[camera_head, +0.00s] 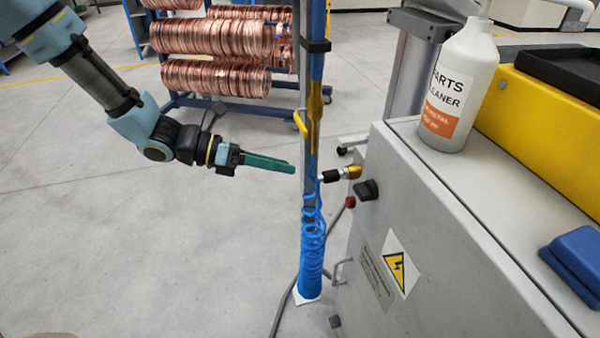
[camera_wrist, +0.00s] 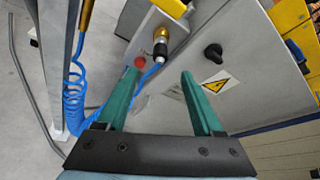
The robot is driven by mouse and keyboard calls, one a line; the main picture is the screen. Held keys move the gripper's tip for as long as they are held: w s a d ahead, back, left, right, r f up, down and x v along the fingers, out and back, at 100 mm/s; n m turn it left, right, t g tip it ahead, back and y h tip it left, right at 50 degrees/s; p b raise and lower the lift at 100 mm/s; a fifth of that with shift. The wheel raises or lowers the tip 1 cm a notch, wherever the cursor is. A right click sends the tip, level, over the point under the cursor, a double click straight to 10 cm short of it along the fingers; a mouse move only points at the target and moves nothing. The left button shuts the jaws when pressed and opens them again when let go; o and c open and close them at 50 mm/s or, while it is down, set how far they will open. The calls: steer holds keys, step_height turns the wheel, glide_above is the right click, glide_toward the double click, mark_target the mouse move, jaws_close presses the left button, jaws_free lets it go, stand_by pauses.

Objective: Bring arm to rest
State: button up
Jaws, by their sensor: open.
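My gripper (camera_head: 268,162) is extended at the middle of the head view, its green fingers pointing right toward the blue post (camera_head: 311,100) and the grey cabinet (camera_head: 430,240). In the wrist view my gripper (camera_wrist: 160,95) has its two green fingers spread apart with nothing held between them. Beyond the fingers is a brass and black hose fitting (camera_wrist: 161,48) on the cabinet's side; the head view shows this fitting (camera_head: 342,173) just right of the post. The fingertips appear apart from it, though the exact distance is unclear.
A coiled blue hose (camera_head: 312,245) hangs along the post. A black knob (camera_head: 367,190) sticks out of the cabinet. A parts cleaner bottle (camera_head: 458,90) and a blue object (camera_head: 577,258) stand on top. Copper coils (camera_head: 212,38) fill a rack behind. The floor at left is clear.

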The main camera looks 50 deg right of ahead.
steer(key=shift+v, duration=0.85)
steer(key=w+a+r+m+t+y, duration=0.1)
steer(key=w+a+m+t+y, duration=0.2)
steer(key=a, duration=1.1)
steer(key=w+a+r+m+t+y, duration=0.2)
steer(key=w+a+m+t, duration=0.3)
steer(key=a, duration=0.9)
steer(key=w+a+r+m+t+y, duration=0.2)
steer(key=w+a+m+t+y, duration=0.2)
steer(key=w+a+m, duration=0.4)
steer(key=w+a, duration=0.1)
steer(key=a, duration=0.6)
